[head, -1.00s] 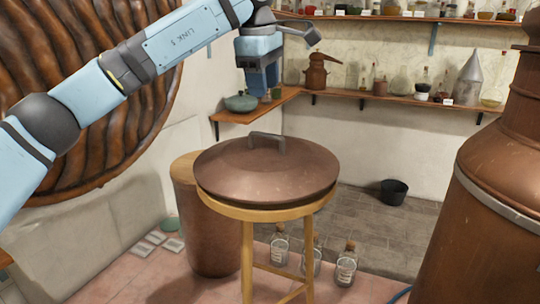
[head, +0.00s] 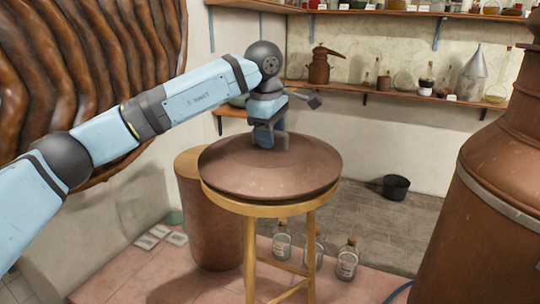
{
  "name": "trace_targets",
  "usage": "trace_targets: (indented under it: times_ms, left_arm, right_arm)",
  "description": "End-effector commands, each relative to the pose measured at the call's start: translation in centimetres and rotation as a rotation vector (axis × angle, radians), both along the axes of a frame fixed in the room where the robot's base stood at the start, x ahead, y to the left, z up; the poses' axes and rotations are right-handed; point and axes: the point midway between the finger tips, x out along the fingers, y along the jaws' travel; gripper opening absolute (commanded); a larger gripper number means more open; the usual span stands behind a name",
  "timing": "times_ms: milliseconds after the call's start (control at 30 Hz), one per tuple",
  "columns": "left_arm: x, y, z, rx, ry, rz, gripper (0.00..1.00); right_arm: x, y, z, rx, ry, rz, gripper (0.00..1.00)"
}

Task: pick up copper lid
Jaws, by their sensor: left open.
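The copper lid (head: 268,172) is a wide, shallow brown dome lying on a round wooden stool (head: 247,208) in the middle of the head view. Its grey handle (head: 285,141) stands on top and is partly hidden by my gripper. My left gripper (head: 266,143) points down over the top of the lid, beside or around the handle; I cannot tell which. It is open, and its fingertips are hard to make out. My right gripper is not in view.
A tall copper cylinder (head: 208,225) with a wooden top stands left behind the stool. Corked glass bottles (head: 347,260) stand on the floor behind it. A large copper still (head: 480,200) fills the right side. A black bucket (head: 396,187) sits further back. Shelves with glassware line the walls.

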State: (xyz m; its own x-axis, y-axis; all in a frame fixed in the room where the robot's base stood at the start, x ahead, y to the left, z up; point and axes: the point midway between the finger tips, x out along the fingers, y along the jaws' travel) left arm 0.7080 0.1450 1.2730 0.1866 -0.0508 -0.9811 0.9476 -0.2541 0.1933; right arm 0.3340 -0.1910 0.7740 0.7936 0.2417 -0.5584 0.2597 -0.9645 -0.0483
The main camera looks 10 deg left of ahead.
Motion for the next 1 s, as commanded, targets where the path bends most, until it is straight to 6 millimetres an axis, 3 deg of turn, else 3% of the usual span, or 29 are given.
trace_targets:
  times_ms: [200, 400, 1000]
  left_arm:
    - [0.01, -0.01, -0.08, 0.000, -0.001, 0.000, 0.41]
    - [0.01, -0.01, -0.07, 0.000, -0.001, 0.000, 0.00]
    - [0.01, -0.01, -0.07, 0.000, 0.000, 0.000, 0.00]
  right_arm:
    - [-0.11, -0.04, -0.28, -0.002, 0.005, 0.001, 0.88]
    - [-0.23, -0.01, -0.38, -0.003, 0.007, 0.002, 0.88]
    - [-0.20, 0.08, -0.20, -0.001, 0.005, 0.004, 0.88]
